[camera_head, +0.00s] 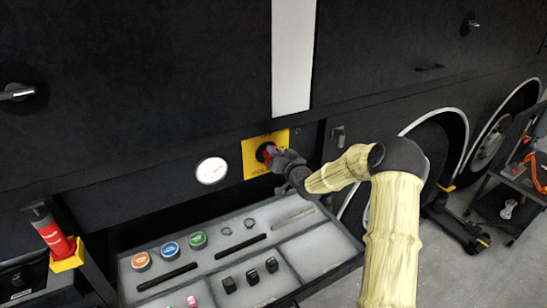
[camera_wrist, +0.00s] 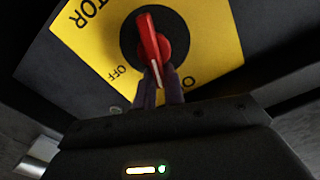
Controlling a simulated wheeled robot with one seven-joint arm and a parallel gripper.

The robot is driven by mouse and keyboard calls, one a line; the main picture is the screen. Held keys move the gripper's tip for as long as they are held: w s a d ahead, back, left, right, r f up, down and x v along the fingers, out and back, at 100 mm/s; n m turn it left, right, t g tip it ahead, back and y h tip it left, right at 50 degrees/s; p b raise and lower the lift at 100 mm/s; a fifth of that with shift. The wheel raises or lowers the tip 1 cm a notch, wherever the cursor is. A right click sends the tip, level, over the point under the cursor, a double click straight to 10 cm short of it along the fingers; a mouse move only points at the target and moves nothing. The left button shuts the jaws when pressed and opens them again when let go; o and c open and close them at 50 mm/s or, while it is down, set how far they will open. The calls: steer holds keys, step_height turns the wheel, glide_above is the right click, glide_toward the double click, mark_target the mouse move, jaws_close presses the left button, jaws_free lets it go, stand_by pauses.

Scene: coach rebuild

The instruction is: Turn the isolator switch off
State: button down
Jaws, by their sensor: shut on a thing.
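The isolator switch is a red handle (camera_wrist: 148,38) on a round black base (camera_wrist: 128,42), set on a yellow plate (camera_wrist: 210,30). In the wrist view the plate shows part of a word ending in "TOR", "OFF" at the lower left and another, partly covered label at the lower right. The handle's white-marked end points down, between these two labels. My gripper (camera_wrist: 162,92) is shut on that lower end of the handle. In the head view my gripper (camera_head: 278,158) reaches the yellow plate (camera_head: 254,171) from the right and covers part of the handle.
An open drawer (camera_head: 352,246) with tins, rings and tools sticks out below the switch. A round white gauge (camera_head: 211,170) is left of the plate. A red cylinder (camera_head: 52,236) stands far left.

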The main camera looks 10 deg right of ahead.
steer(key=shift+w+d+f+m+b, duration=0.1)
steer(key=shift+d+f+m+b, duration=0.3)
steer(key=shift+m+b, duration=1.25)
steer(key=shift+w+d+f+m+b, duration=0.1)
steer(key=shift+d+f+m+b, duration=0.35)
steer(key=shift+m, duration=2.5)
steer(key=shift+w+d+f+m+b, duration=0.1)
steer(key=shift+f+m+b, duration=0.6)
steer(key=shift+m, duration=1.6)
steer(key=shift+r, duration=0.15)
steer(key=c, duration=1.5)
jaws_free()
steer(key=shift+a, duration=0.1)
steer(key=shift+s, duration=0.1)
